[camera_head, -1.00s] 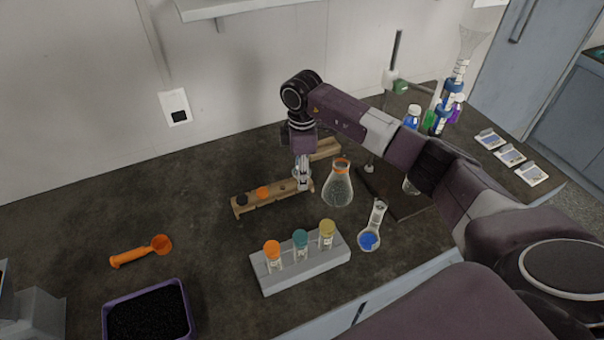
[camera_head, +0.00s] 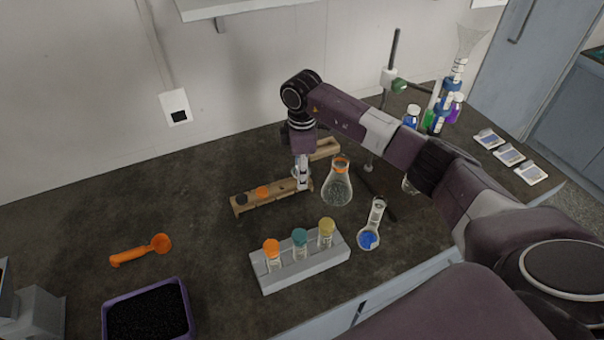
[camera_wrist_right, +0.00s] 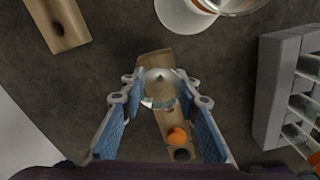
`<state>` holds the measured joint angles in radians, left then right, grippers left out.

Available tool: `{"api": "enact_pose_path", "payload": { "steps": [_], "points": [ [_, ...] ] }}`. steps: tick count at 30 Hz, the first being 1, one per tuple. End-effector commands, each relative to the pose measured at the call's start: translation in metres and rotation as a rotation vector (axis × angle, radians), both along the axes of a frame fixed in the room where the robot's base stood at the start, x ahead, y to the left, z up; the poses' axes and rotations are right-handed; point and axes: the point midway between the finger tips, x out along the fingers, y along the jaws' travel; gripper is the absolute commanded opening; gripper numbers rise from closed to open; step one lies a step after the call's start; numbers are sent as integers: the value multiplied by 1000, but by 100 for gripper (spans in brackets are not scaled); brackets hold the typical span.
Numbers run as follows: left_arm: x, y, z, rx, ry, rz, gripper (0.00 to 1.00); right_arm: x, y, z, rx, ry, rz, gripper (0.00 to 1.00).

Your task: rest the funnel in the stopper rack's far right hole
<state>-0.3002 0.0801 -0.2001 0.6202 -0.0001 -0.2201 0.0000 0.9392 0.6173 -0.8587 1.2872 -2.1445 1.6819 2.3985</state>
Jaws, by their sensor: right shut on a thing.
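The stopper rack (camera_head: 270,199) is a low wooden bar on the dark bench, with a black stopper (camera_head: 241,199) and an orange stopper (camera_head: 262,191) in its left part. My right gripper (camera_head: 302,184) is over the rack's right end, pointing down. In the right wrist view, my right gripper (camera_wrist_right: 160,98) is shut on the clear glass funnel (camera_wrist_right: 160,82), its round mouth facing the camera. The funnel is in line with the rack (camera_wrist_right: 163,118), over the end away from the stoppers. Its stem is hidden, so I cannot tell whether it is in the hole. My left gripper is out of view.
A flask with an orange neck ring (camera_head: 337,187) stands close right of my right gripper. A second wooden block (camera_head: 325,149) lies behind. A grey rack with capped vials (camera_head: 302,267) is in front.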

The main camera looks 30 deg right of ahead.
Motion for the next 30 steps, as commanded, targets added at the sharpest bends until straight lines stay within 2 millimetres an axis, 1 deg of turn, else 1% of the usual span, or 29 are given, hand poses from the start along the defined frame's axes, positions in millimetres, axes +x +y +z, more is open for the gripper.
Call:
{"api": "enact_pose_path", "payload": {
  "steps": [1,30],
  "points": [
    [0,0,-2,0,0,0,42,-7,2,-15,-3,20,3,6],
    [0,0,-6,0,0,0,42,-5,2,-23,-3,19,5,6]
  ]
}}
